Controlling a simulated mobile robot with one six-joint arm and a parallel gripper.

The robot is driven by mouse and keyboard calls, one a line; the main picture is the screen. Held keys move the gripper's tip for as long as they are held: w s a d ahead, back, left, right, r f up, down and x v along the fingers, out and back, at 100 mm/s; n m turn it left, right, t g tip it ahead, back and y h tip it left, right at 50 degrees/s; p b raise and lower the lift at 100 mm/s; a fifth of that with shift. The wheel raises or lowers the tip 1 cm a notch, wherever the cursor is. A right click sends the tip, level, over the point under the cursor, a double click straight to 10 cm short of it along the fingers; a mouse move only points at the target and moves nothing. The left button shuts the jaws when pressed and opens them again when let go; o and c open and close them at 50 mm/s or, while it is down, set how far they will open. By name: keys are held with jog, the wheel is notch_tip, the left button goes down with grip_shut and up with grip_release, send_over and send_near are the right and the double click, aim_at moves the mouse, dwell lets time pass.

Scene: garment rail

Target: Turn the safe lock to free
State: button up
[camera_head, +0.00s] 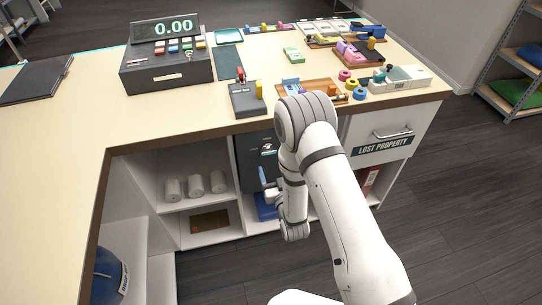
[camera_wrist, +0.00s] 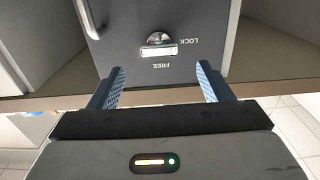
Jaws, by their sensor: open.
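The dark grey safe (camera_head: 250,157) stands in the shelf opening under the counter, partly hidden behind my arm. In the wrist view the safe's front (camera_wrist: 215,18) fills the upper middle. Its lock (camera_wrist: 157,42) is a small silver knob with a bright plate at its lower edge. The words LOCK and FREE appear upside down around it, LOCK to the right and FREE below. I cannot tell which word the knob points to. My gripper (camera_wrist: 160,70) is open and empty, its blue fingers either side of FREE, apart from the knob. It also shows in the head view (camera_head: 264,180).
A curved handle (camera_wrist: 91,18) is on the safe, left of the knob. White rolls (camera_head: 195,186) stand on the shelf left of the safe. A LOST PROPERTY drawer (camera_head: 384,146) is to the right. The counter above holds a cash register (camera_head: 166,62) and several small items.

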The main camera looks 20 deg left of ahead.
aim_at(270, 153)
jog(key=p+x, duration=0.1)
jog(key=x, duration=0.5)
jog(key=shift+w+a, duration=0.1)
jog(key=shift+w, duration=0.1)
jog(key=c, duration=1)
